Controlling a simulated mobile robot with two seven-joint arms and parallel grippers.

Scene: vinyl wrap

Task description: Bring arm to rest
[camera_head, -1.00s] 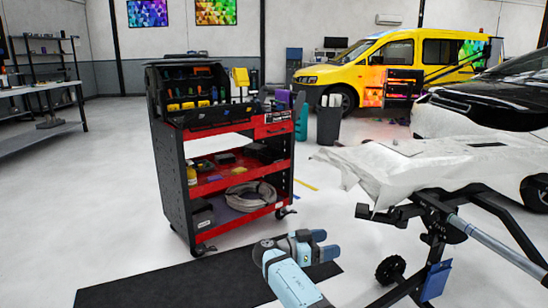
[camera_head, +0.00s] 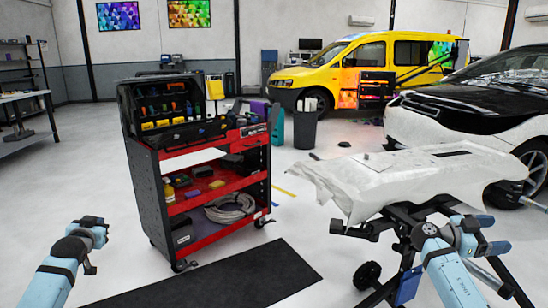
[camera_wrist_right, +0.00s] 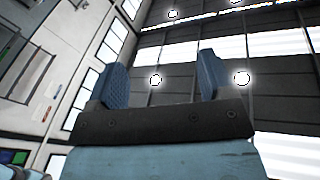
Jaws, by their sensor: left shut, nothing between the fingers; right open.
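My left arm comes in at the lower left of the head view. Its left gripper (camera_head: 97,228) is over open floor, shut and empty; its fingers are small and hard to make out. My right arm stands at the lower right. Its right gripper (camera_head: 490,234) is in front of the black stand that carries the white-wrapped panel; I cannot tell whether it touches anything. In the right wrist view the two blue fingers of the right gripper (camera_wrist_right: 162,68) stand well apart, with nothing between them, against the ceiling and windows.
A red and black tool cart (camera_head: 205,160) stands left of centre, with a dark mat (camera_head: 235,280) on the floor before it. The white-wrapped panel (camera_head: 370,185) rests on a wheeled black stand (camera_head: 400,240) close to my right arm. A yellow van (camera_head: 350,70) and a black-and-white car (camera_head: 470,105) stand behind.

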